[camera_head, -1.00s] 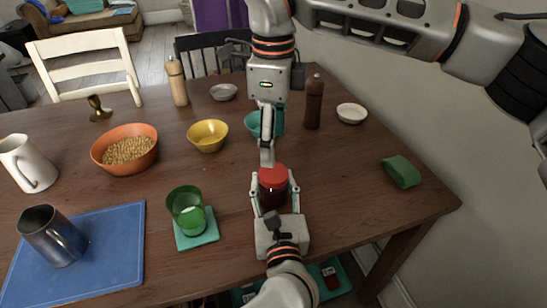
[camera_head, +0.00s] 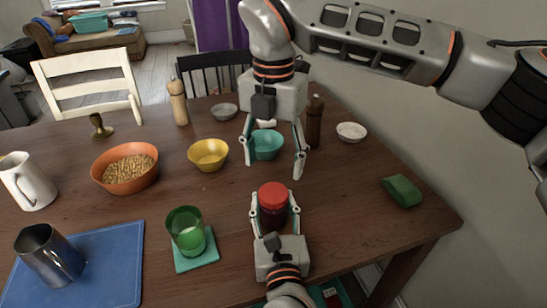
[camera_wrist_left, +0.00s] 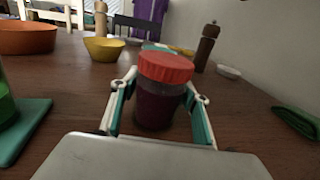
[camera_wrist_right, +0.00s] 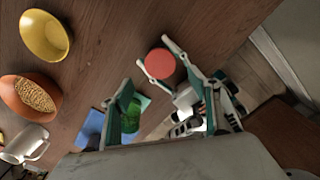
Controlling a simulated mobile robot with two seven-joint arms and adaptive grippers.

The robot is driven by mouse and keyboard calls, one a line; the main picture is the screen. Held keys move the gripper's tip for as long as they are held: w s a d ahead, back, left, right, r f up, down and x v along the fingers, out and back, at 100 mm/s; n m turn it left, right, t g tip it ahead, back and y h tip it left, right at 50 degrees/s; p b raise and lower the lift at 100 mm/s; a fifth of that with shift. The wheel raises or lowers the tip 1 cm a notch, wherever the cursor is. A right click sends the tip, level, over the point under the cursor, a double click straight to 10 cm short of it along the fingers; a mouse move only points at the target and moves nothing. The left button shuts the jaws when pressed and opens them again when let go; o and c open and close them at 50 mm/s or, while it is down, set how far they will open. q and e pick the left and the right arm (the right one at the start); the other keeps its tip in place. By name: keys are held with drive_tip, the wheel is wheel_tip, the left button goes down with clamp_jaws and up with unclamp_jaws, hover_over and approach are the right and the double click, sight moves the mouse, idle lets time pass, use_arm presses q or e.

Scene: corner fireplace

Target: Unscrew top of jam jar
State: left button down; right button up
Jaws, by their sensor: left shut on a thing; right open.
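The jam jar (camera_head: 272,212) is dark red with a red lid (camera_head: 272,195) on top and stands upright by the table's near edge. My left gripper (camera_head: 270,212) is shut on the jar's body from the near side. The left wrist view shows the jar (camera_wrist_left: 156,108) between the fingers, with the lid (camera_wrist_left: 165,67) above them. My right gripper (camera_head: 273,170) is open and empty, just beyond the jar, its fingers pointing down toward the table.
A green cup (camera_head: 186,232) on a teal coaster (camera_head: 196,260) stands left of the jar. A teal bowl (camera_head: 266,145), a yellow bowl (camera_head: 208,155) and a brown pepper mill (camera_head: 314,125) stand behind. A green cloth (camera_head: 402,190) lies right; the table between is bare.

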sight(274, 192)
drive_tip(key=m, duration=0.9)
drive_tip(key=shift+m, duration=0.3)
drive_tip(key=shift+f, duration=4)
